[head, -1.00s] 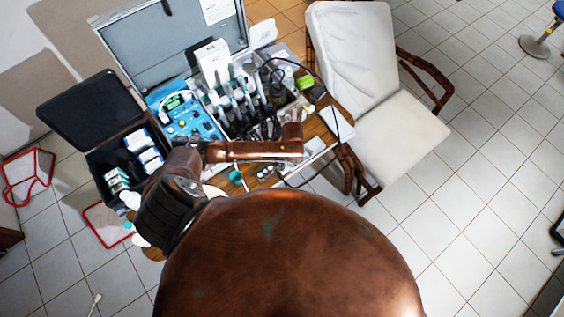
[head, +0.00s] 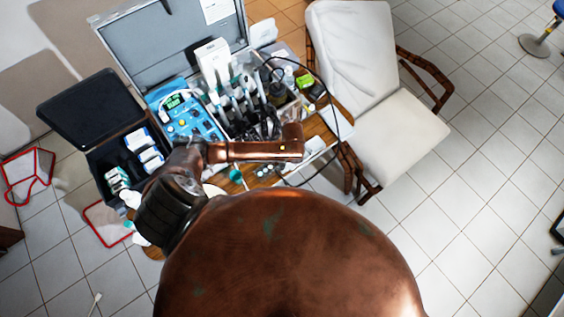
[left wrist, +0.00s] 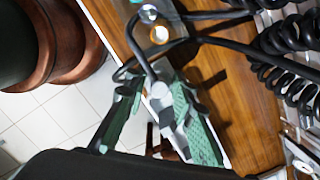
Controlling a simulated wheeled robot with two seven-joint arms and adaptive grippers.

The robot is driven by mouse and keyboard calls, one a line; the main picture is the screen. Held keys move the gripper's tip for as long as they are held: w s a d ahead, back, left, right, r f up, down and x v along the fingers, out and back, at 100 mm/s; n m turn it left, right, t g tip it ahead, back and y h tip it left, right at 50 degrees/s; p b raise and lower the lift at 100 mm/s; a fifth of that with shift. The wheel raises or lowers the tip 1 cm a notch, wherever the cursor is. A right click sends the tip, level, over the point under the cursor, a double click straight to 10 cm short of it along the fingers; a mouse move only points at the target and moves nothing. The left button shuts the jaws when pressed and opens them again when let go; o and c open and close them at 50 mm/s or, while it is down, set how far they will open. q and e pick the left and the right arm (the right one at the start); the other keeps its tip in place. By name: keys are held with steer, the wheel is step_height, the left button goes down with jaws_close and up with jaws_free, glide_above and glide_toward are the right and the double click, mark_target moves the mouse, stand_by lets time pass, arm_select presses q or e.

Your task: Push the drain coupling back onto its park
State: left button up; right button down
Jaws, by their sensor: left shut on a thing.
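In the left wrist view my left gripper (left wrist: 157,92) has its green-padded fingers closed around a pale grey fitting (left wrist: 164,108), which looks like the drain coupling. A dark hose (left wrist: 140,52) leads up from the fitting and curves over the wooden table. The fitting's lower end and any contact with a park are unclear here, and I cannot pick out the park. In the head view my left arm crosses over the table's front, and its fingers and the fitting are hidden. My right gripper is in neither view.
The open case with its blue panel (head: 187,120) and upright handpieces stands behind my arm. A black cable (head: 337,108) loops at the table's right. A white chair (head: 395,130) stands beside the table. Coiled black hoses (left wrist: 290,35) and a shiny metal knob (left wrist: 160,35) lie near the gripper.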

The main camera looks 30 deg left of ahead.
arm_select(q)
steer(key=shift+f, duration=0.3)
steer(key=o, duration=1.1)
step_height(320, 180, up, 12)
steer(key=d, duration=0.1)
steer(key=shift+w+d, duration=0.35)
